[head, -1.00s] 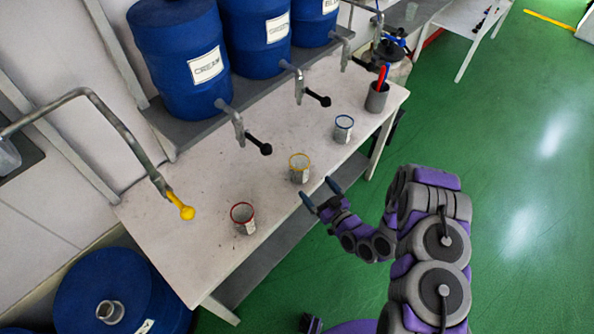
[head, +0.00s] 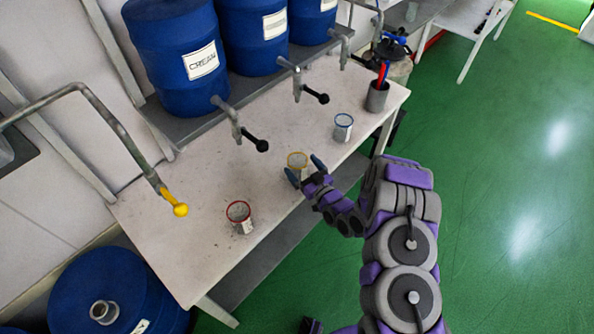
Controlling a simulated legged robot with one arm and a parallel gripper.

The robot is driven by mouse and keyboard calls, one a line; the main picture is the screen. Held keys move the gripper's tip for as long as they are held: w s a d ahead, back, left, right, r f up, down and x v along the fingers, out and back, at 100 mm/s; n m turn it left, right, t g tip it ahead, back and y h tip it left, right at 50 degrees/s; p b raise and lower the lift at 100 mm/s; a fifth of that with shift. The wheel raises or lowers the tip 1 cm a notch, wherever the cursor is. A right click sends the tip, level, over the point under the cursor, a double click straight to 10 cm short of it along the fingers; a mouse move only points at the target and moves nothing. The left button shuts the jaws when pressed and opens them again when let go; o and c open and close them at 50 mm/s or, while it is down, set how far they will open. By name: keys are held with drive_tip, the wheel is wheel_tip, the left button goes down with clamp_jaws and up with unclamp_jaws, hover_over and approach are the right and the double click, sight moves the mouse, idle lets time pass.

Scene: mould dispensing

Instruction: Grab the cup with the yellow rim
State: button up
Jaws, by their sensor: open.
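The cup with the yellow rim (head: 297,160) stands upright on the white table, between the red-rimmed cup (head: 240,217) and the blue-rimmed cup (head: 343,127). My gripper (head: 306,170) is open at the table's front edge, right at the yellow-rimmed cup. One finger shows at the cup's lower left and the other at its right. The gripper partly hides the cup's lower part. I cannot tell whether the fingers touch it.
Blue barrels (head: 175,55) with taps stand on a grey shelf along the wall. Black-knobbed tap handles (head: 262,146) reach out over the white table (head: 180,240). A grey holder (head: 377,97) with red and blue tools stands at the far right end. A yellow-tipped pipe (head: 180,209) hangs at the left.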

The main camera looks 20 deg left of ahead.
sight(293, 158)
drive_tip(key=b+x, duration=0.1)
drive_tip(key=x, duration=0.3)
drive_tip(key=shift+s+a+f, duration=0.1)
drive_tip(key=shift+s+f, duration=0.05)
drive_tip(key=shift+s, duration=0.05)
drive_tip(key=shift+a, duration=0.35)
drive_tip(key=shift+w+d, duration=0.1)
drive_tip(key=shift+d, duration=0.15)
drive_tip(key=shift+c, duration=1.1)
drive_tip(key=c, duration=0.8)
